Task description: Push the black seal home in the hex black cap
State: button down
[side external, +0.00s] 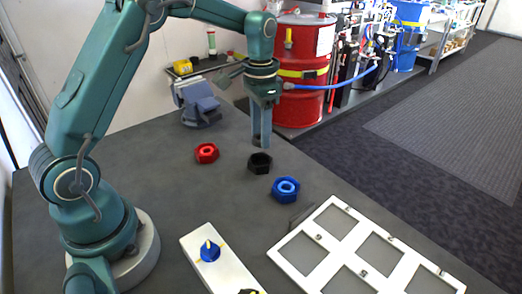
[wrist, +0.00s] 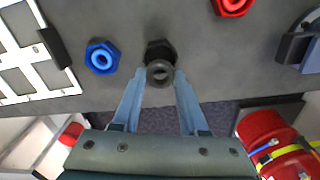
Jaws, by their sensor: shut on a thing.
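The hex black cap (side external: 260,163) stands on the grey table between a red and a blue hex cap. In the wrist view the black cap (wrist: 159,49) shows just beyond my fingertips. My gripper (side external: 261,143) points down above the cap, with its fingers close together. In the wrist view my gripper (wrist: 160,77) is shut on the black seal (wrist: 160,73), a dark ring between the two fingertips. The seal overlaps the near part of the cap in that view. I cannot tell whether the seal touches the cap.
A red hex cap (side external: 206,153) and a blue hex cap (side external: 286,189) stand to either side. A white frame (side external: 300,258) with square openings lies at the front right. A white block (side external: 222,262) holds a blue part. A vise (side external: 200,108) stands at the back.

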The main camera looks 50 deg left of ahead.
jog(key=shift+f, duration=2.25)
jog(key=shift+c, duration=0.2)
grip_release()
jog(key=shift+r, duration=3.05)
